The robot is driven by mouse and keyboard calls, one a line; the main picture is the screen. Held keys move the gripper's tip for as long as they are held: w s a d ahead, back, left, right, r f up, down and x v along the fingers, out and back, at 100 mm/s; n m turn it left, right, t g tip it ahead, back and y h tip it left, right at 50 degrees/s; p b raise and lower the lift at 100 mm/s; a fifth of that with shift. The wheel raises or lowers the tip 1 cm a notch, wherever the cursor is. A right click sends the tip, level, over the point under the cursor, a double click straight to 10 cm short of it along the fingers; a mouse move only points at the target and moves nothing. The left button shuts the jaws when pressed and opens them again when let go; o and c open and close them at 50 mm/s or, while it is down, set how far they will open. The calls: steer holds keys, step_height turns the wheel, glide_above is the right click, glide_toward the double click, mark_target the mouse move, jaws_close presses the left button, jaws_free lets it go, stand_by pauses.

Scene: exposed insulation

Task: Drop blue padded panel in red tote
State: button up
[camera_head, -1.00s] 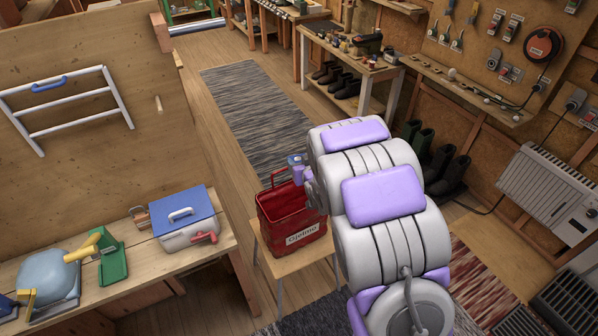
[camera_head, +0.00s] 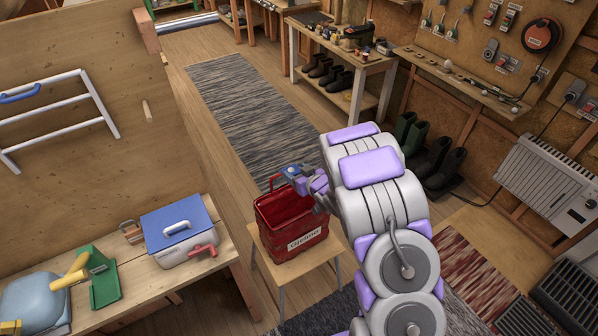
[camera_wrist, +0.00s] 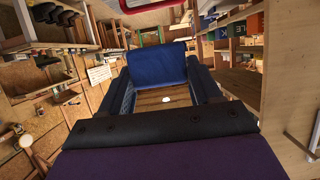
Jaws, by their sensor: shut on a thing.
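The red tote (camera_head: 276,240) stands upright on a small wooden stool, with a white label on its front and its handle raised. My gripper (camera_head: 299,177) is above the tote's rim at its right rear side. It is shut on the blue padded panel (camera_head: 291,171), of which only a small bit shows in the head view. In the wrist view the blue padded panel (camera_wrist: 158,64) sits between the ends of my gripper's two dark fingers (camera_wrist: 160,78). I cannot tell from the head view whether the panel touches the tote's handle.
The wooden stool (camera_head: 290,268) stands right of a workbench (camera_head: 190,275) holding a blue-lidded box (camera_head: 178,230) and green and yellow tools. A striped grey rug (camera_head: 245,110) lies on open floor behind. Boots (camera_head: 440,165) and a white heater (camera_head: 548,180) stand along the right wall.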

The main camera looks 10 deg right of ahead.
steer(key=shift+a+f, duration=0.2)
step_height(320, 180, down, 16)
steer(key=b, duration=0.5)
steer(key=shift+d, duration=0.2)
steer(key=shift+r, duration=0.1)
steer(key=o, duration=1.2)
steer(key=p+v, duration=0.4)
steer(key=v, duration=1.3)
steer(key=shift+s+d, duration=0.1)
steer(key=shift+s, duration=0.05)
